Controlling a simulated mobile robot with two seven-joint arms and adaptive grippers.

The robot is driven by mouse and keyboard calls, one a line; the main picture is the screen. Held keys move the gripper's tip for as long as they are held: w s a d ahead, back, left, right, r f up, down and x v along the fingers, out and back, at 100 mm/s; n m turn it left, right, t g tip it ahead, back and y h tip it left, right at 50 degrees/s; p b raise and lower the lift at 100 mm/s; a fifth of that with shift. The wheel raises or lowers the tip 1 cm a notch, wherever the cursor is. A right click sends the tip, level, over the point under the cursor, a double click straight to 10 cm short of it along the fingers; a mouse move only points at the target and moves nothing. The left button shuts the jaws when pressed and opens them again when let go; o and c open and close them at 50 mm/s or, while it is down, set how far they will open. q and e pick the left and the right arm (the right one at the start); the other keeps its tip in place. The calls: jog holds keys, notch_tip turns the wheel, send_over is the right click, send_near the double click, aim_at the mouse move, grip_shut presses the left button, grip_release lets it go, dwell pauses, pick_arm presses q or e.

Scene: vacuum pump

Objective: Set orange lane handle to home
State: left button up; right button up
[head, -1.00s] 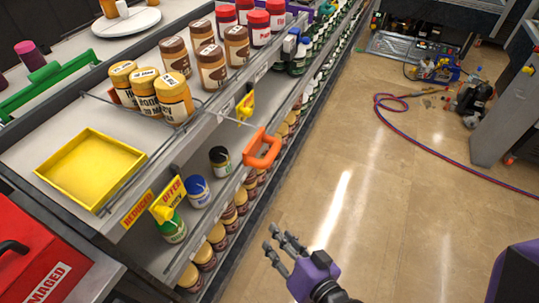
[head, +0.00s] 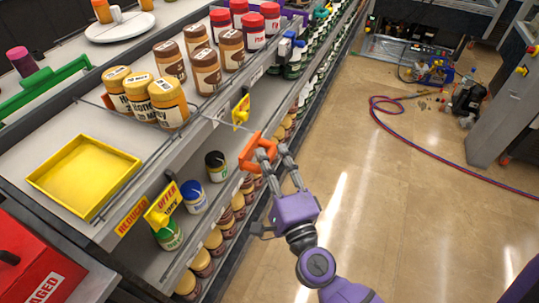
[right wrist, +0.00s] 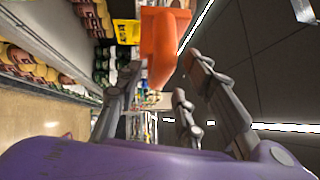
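The orange lane handle (head: 247,153) is a loop at the shelf's front edge, joined to a thin rod reaching back over the upper shelf. My right gripper (head: 276,158) is at the handle, its fingers spread over the loop's right side. In the right wrist view the handle (right wrist: 160,45) stands between the spread fingers (right wrist: 165,85), with gaps beside it. The fingers look open; I cannot tell whether any touches the handle. My left gripper is not in view.
A yellow tray (head: 84,176) and several yellow-lidded jars (head: 170,102) are on the upper shelf. A yellow tag (head: 241,111) hangs near the handle. A red toolbox (head: 30,265) is at lower left. A hose (head: 400,143) lies on the otherwise clear nearby floor.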

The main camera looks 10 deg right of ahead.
aim_at(249, 158)
jog(key=shift+w+a+r, duration=0.15)
jog(key=shift+w, duration=0.65)
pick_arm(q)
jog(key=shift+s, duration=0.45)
pick_arm(e)
grip_shut()
jog(key=shift+w+a, duration=0.15)
jog(key=w+a, duration=0.1)
jog(key=w+a+p, duration=0.1)
jog(key=a, duration=0.1)
jog(key=w+a, duration=0.1)
jog(key=shift+w+a+r, duration=0.15)
jog(key=shift+w+a, duration=0.1)
jog(key=shift+a, duration=0.1)
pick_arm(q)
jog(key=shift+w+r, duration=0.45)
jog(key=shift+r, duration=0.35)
pick_arm(e)
jog(key=w+a, duration=0.4)
jog(key=a, duration=0.2)
jog(key=shift+f, duration=0.2)
